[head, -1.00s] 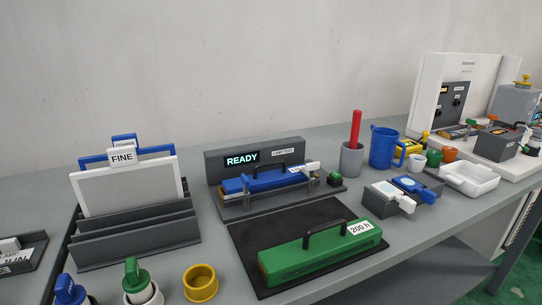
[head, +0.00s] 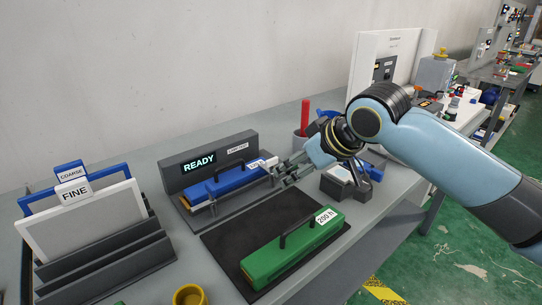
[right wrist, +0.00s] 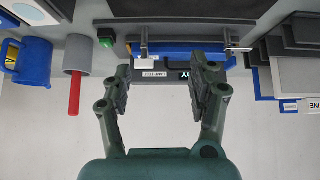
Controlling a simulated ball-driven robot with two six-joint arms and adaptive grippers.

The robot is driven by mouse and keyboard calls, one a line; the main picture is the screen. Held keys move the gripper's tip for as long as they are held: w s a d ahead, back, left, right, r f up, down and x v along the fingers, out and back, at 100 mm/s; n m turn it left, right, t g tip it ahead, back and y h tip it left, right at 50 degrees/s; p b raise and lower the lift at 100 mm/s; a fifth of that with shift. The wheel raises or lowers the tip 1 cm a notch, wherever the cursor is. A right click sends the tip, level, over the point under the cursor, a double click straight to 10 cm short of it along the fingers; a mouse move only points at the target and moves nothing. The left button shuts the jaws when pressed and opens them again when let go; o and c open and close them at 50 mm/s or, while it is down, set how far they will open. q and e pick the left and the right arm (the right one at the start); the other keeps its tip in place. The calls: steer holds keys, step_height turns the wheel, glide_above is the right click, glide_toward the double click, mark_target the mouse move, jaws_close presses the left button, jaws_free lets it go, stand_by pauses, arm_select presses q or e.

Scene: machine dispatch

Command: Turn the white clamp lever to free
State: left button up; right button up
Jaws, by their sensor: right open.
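A blue cartridge (head: 226,184) lies in the grey fixture under the READY display (head: 200,162). A small white part (head: 270,162), which looks like the clamp lever, is at the cartridge's right end, partly hidden by my gripper. My right gripper (head: 280,173) is just right of this end, with its fingers pointing at the fixture. In the right wrist view its fingers (right wrist: 168,76) are spread and empty, with the blue cartridge (right wrist: 185,54) beyond them. A white patch (right wrist: 146,61) shows there near the left finger; I cannot tell whether it is lever or label. My left gripper is not in view.
A green cartridge (head: 293,252) with a handle lies on a black mat (head: 221,237) in front of the fixture. A grey cup with a red stick (head: 305,118) stands behind my right gripper. A rack with framed panels (head: 88,225) stands at left.

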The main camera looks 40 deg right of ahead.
steer(key=t, duration=0.1)
glide_toward(272, 159)
steer(key=s, duration=0.1)
steer(key=x, duration=0.9)
steer(key=shift+w, duration=0.55)
steer(key=c, duration=1.2)
steer(key=shift+o, duration=0.2)
steer(key=shift+d, duration=0.1)
